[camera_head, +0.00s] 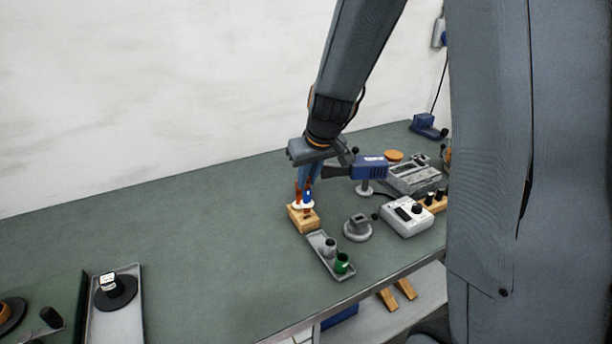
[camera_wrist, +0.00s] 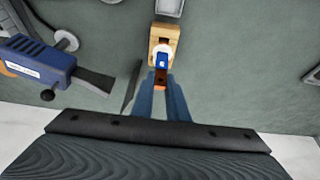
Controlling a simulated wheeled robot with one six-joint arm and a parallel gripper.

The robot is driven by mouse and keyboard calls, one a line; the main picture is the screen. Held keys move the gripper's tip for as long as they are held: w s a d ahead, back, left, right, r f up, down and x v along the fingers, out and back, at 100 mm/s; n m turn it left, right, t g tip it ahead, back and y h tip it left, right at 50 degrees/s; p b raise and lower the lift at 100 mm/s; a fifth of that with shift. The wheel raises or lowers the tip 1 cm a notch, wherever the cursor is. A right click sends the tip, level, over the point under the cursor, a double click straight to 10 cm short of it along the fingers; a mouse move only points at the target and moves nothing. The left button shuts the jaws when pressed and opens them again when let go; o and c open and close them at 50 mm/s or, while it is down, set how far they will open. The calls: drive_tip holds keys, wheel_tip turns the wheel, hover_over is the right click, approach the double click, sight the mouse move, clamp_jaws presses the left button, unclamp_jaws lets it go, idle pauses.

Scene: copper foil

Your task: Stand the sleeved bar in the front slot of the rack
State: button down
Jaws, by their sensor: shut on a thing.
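The rack is a small light-wood block (camera_head: 304,223) on the green bench; it also shows in the wrist view (camera_wrist: 165,33). My gripper (camera_head: 307,182) is above it, its blue fingers pointing down. In the wrist view my gripper (camera_wrist: 161,80) is shut on the red-brown end of the sleeved bar (camera_wrist: 162,62). A blue sleeve with a white mark and a white round piece show on or beside the bar. Red-brown uprights (camera_head: 297,190) stand near it in the head view. The bar is over the rack; whether its lower end is in a slot is hidden.
A blue tool on a stand (camera_head: 370,168), a grey round holder (camera_head: 357,229) and a white control box (camera_head: 407,217) stand to the right.

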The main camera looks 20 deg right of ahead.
sight(308, 189)
drive_tip(key=shift+f+b, duration=0.85)
drive_tip(key=shift+b, duration=0.2)
idle(1.1)
drive_tip(key=shift+f+b, duration=0.35)
drive_tip(key=shift+f+b, duration=0.9)
drive_tip(key=shift+r, duration=0.1)
drive_tip(key=c, duration=1.7)
unclamp_jaws()
drive_tip(key=shift+o, duration=0.2)
drive_tip(key=v, duration=0.7)
drive_tip(key=shift+s+r+b, duration=0.2)
drive_tip(key=shift+r+b, duration=0.15)
drive_tip(key=shift+r, duration=0.05)
